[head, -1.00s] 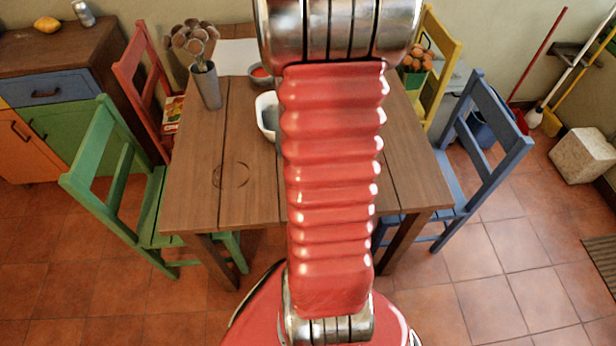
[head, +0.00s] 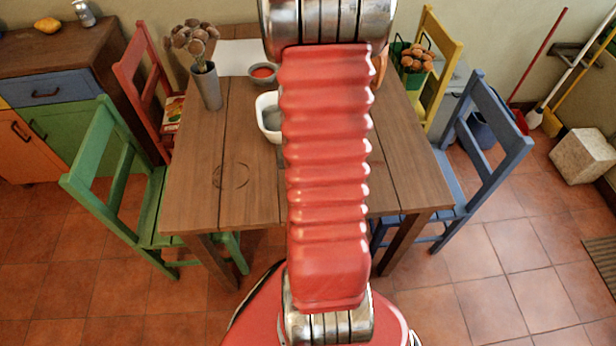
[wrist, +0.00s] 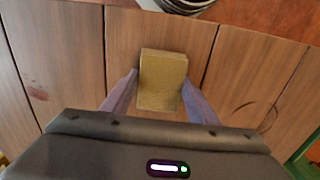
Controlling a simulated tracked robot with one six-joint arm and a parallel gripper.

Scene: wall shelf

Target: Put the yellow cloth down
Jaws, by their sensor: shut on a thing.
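The yellow cloth (wrist: 162,80) shows in the wrist view as a folded, block-like yellow bundle. My gripper (wrist: 160,82) is shut on it, with one finger against each side. The cloth is over the wooden table top (wrist: 70,60); whether it touches the wood I cannot tell. In the head view my red arm hides both the gripper and the cloth. The table (head: 200,180) shows on both sides of the arm.
A white dish (head: 264,122) is partly hidden beside my arm. A small bowl with red contents (head: 263,73) and a grey vase (head: 207,88) stand farther back. The left front of the table is clear. Green (head: 110,190) and blue (head: 490,130) chairs flank it.

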